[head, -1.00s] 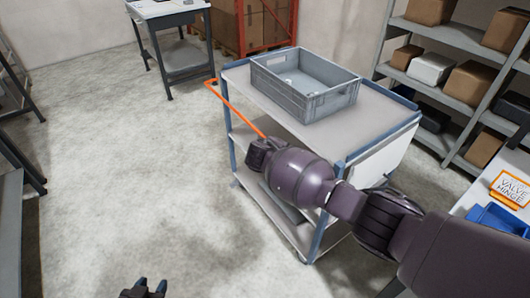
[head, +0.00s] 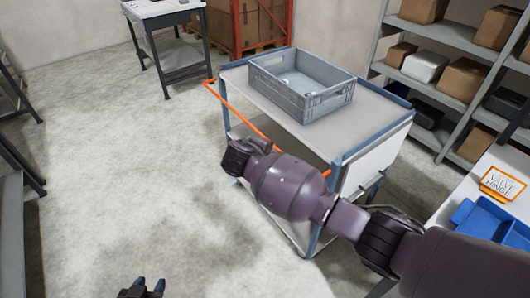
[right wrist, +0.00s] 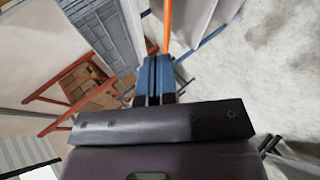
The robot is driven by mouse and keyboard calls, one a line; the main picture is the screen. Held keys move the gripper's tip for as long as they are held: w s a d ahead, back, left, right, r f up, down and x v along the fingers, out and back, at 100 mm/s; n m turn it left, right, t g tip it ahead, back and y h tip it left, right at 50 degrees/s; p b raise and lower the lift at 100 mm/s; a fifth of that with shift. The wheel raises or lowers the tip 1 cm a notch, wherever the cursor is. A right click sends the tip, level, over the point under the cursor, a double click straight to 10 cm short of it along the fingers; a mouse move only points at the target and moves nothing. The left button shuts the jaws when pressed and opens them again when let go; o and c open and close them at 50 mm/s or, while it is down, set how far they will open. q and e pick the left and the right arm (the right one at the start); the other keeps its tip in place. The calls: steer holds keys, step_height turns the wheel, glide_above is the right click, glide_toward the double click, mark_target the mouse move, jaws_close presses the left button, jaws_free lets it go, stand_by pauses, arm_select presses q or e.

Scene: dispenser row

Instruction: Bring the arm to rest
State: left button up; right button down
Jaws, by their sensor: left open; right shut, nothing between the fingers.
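My right arm (head: 290,187) reaches in from the right, in front of the cart, with its wrist end over the cart's near left side. The right gripper's fingers are hidden in the head view. In the right wrist view the right gripper (right wrist: 155,72) is shut and empty, its blue-grey fingers side by side. Behind them are the orange handle and the grey crate; I cannot tell how far apart they are. My left gripper (head: 149,288) shows only its dark fingertips at the bottom edge of the head view, open and empty above the floor.
A cart (head: 375,118) with an orange handle (head: 237,112) carries a grey crate (head: 303,101) with small pale things inside. Shelves with boxes (head: 465,82) stand at the right, above a table with blue bins (head: 490,222). A small table (head: 165,14) stands behind.

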stand_by(0.5)
steer(key=a+r+t+y, duration=0.3)
steer(key=a+r+y, duration=0.45)
steer(key=y, duration=0.25)
steer(key=s+d+f+m+t+h, duration=0.1)
steer(key=s+d+f+m, duration=0.2)
steer(key=s+d, duration=0.35)
steer(key=s+d+f+m+t, duration=0.1)
steer(key=s+d+f+m, duration=0.15)
steer(key=d, duration=0.65)
steer(key=s+d+f+m+t+h, duration=0.1)
steer(key=s+d+f+m, duration=0.15)
steer(key=s+d, duration=0.45)
steer(key=s+d+f+m+g+h, duration=0.1)
steer(key=s+d+f+g, duration=0.1)
steer(key=s+d+f, duration=0.4)
steer(key=s+d+f+m+g+h, duration=0.1)
steer(key=s+d+f+h, duration=0.1)
steer(key=s+d+f, duration=0.4)
steer(key=s, duration=0.5)
steer(key=shift+f+g, duration=0.4)
